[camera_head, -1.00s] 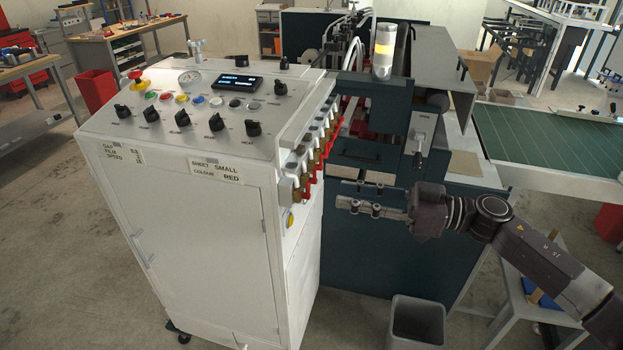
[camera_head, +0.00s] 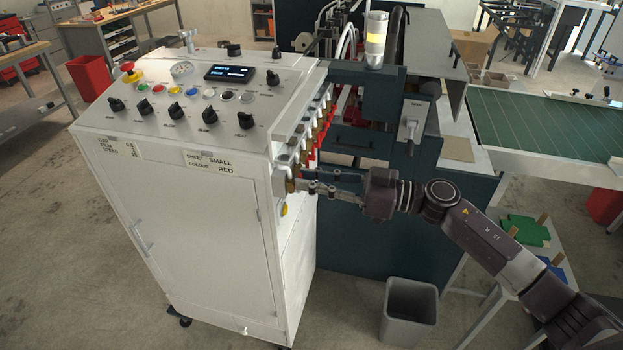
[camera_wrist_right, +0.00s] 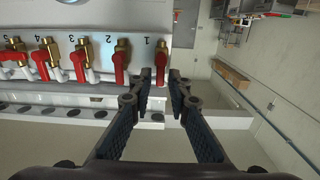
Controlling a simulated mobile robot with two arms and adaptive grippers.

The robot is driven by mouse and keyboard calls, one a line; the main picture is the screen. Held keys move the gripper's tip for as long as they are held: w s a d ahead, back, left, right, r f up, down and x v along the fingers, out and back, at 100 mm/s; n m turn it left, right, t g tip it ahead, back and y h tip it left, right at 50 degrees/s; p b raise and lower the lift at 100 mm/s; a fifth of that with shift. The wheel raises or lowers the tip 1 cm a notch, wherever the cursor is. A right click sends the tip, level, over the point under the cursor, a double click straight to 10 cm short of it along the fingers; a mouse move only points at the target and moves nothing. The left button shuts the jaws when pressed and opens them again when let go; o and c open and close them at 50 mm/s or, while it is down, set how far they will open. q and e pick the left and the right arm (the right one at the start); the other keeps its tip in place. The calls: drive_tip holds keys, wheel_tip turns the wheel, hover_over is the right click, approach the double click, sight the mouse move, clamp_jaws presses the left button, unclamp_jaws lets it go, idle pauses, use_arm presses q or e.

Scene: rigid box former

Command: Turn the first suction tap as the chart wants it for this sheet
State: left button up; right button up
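The first suction tap (camera_wrist_right: 161,66), marked 1, has a brass body and a red lever; it is the end one of a row on the white cabinet's side. Its lever lies in line with the picture's vertical in the right wrist view. My right gripper (camera_wrist_right: 161,84) is open, with one finger on each side of that lever; I cannot tell whether either touches it. In the head view the right gripper (camera_head: 308,188) is at the near end of the row. A cabinet label (camera_head: 208,162) reads SHEET SMALL, COLOUR RED. My left gripper is out of view.
Tap 2 (camera_wrist_right: 121,64) stands close beside tap 1, with more red-levered taps beyond. The white cabinet (camera_head: 205,240) carries knobs and a display (camera_head: 229,73). A grey bin (camera_head: 409,312) stands on the floor below my right arm.

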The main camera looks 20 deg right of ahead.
clamp_jaws()
drive_tip(key=shift+n, duration=0.3)
drive_tip(key=n, duration=0.3)
drive_tip(key=shift+s+a+f+b, duration=0.1)
drive_tip(key=shift+s+a+b, duration=0.15)
drive_tip(key=shift+s+b, duration=0.15)
drive_tip(key=shift+s+a+f+n+b, duration=0.2)
drive_tip(key=shift+f+n+b, duration=0.2)
drive_tip(key=shift+n+b, duration=1.6)
drive_tip(key=shift+s+a+f+n+b, duration=0.15)
drive_tip(key=shift+f+n+b, duration=0.25)
drive_tip(key=shift+n+b, duration=1.55)
drive_tip(key=shift+s+a+f+n+b, duration=0.1)
drive_tip(key=shift+s+f+n+b, duration=0.45)
drive_tip(key=shift+n, duration=2.7)
drive_tip(key=shift+w+r, duration=0.15)
drive_tip(key=shift+w, duration=0.15)
